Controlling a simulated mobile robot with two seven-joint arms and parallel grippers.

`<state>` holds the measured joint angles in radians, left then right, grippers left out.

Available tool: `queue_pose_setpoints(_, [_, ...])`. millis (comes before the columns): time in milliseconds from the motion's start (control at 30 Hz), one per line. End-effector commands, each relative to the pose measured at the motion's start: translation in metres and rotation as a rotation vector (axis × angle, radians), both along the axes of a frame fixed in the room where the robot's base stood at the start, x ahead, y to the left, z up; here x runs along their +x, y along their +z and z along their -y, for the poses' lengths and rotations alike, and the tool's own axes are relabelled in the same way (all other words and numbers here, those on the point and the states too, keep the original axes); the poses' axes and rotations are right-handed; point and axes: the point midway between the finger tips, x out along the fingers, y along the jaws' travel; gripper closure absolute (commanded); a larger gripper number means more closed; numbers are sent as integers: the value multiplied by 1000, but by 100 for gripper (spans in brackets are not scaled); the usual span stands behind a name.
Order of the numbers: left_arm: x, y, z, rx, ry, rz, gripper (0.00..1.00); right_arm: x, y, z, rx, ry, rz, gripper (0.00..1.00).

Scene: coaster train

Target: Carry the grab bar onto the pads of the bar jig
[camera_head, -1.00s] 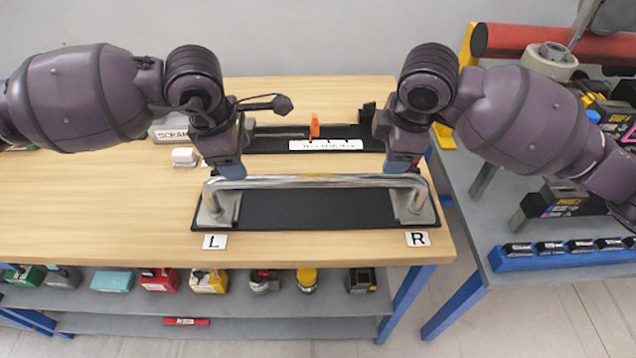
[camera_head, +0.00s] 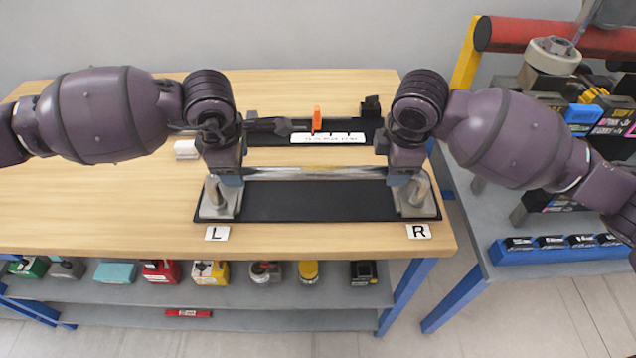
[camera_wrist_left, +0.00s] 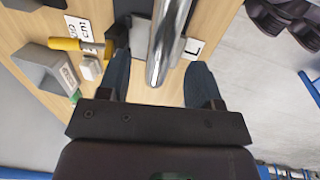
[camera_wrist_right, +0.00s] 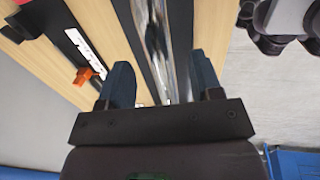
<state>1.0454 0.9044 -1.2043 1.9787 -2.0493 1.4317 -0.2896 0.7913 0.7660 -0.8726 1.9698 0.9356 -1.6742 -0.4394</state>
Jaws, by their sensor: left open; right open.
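The grab bar (camera_head: 315,173) is a shiny chrome bar with bent ends. It lies left to right over the black front mat (camera_head: 310,205), its ends at grey plates by the L and R labels. My left gripper (camera_head: 229,178) is open around the bar's left end; the bar (camera_wrist_left: 168,40) runs between its fingers in the left wrist view. My right gripper (camera_head: 403,178) is open around the right end; the bar (camera_wrist_right: 158,45) shows between its fingers. A black board (camera_head: 280,139) behind, with an orange upright piece (camera_head: 316,118) and black end blocks, appears to be the bar jig.
The wooden table (camera_head: 100,215) is mostly clear at left, apart from a small white block (camera_head: 187,149). A grey bench (camera_head: 520,275) with a blue tray (camera_head: 560,250) and a red roll (camera_head: 530,37) stands at right. A shelf below holds several small items.

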Motion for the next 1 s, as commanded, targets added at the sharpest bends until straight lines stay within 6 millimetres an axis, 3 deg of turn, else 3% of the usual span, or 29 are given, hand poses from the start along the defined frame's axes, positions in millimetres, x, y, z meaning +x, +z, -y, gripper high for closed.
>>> queue_pose_setpoints(333, [8, -45, 0, 0, 0, -2, 41, 9, -44, 0, 1, 0, -1, 41])
queue_pose_setpoints(800, [10, -54, 0, -1, 0, 0, 41, 11, -54, 0, 0, 0, 0, 41])
queue_pose_setpoints(867, [10, -54, 0, -1, 0, 0, 47, 11, -54, 0, 0, 0, 0, 47])
queue_pose_setpoints(1000, [10, -54, 0, -1, 0, 0, 69, 11, -53, 0, 0, 0, 0, 69])
